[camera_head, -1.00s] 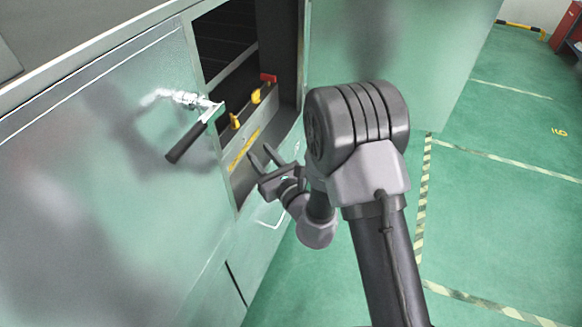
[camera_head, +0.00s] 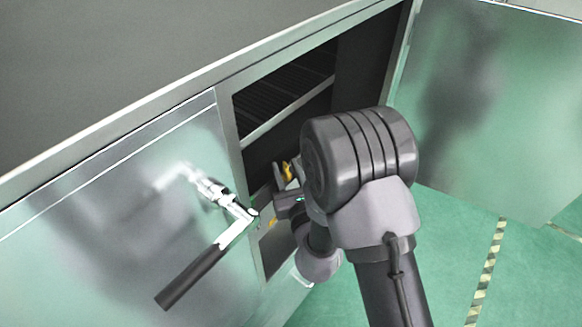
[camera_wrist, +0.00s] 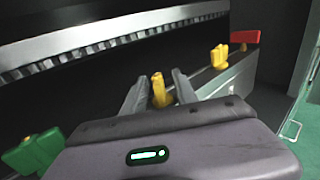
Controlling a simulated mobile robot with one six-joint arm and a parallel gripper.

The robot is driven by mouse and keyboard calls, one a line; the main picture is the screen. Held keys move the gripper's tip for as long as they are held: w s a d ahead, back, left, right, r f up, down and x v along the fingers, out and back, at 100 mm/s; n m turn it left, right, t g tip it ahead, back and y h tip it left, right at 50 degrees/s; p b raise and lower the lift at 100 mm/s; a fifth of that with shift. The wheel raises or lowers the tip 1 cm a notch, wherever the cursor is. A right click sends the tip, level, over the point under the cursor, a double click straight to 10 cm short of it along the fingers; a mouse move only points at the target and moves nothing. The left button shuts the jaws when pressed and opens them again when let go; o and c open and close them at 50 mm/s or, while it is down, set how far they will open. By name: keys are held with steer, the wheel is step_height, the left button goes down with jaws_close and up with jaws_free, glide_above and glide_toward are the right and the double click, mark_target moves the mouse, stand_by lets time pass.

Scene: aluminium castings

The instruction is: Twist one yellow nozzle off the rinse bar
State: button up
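My gripper (camera_wrist: 159,78) is open inside the machine opening, with one finger on each side of a yellow nozzle (camera_wrist: 158,94). Gaps show between the nozzle and both fingers in the wrist view. A second yellow nozzle (camera_wrist: 220,56) stands further right on the rinse bar (camera_wrist: 228,79), with more yellow just behind it. In the head view my gripper (camera_head: 284,178) is seen at the opening, partly hidden by my arm, with some yellow nozzle (camera_head: 288,171) showing beside it. The nozzle's base is hidden behind my gripper body.
A red piece (camera_wrist: 245,37) is at the bar's far end and a green piece (camera_wrist: 35,153) at lower left. A metal rail with a toothed edge (camera_wrist: 95,48) crosses above. A black-handled lever (camera_head: 192,275) sticks out from the cabinet front, left of my arm.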

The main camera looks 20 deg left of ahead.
steer(key=shift+s, duration=0.2)
steer(key=shift+c, duration=0.2)
jaws_close()
steer(key=shift+w, duration=0.1)
steer(key=shift+w+d+f+n+g+y+b, duration=0.15)
steer(key=shift+n+g+y+b, duration=0.15)
steer(key=shift+n+y+b, duration=0.2)
steer(key=n+g+y+b, duration=0.1)
steer(key=n+g+y, duration=0.1)
steer(key=g+y, duration=0.1)
steer(key=shift+d+n, duration=0.15)
steer(key=shift+n, duration=0.25)
steer(key=shift+n+g+y, duration=0.7)
steer(key=shift+n+g, duration=0.1)
steer(key=shift+g, duration=0.1)
steer(key=shift+a+n+g+y, duration=0.2)
steer(key=shift+n+g+y, duration=0.4)
steer(key=shift+g, duration=0.4)
steer(key=shift+s+r, duration=0.2)
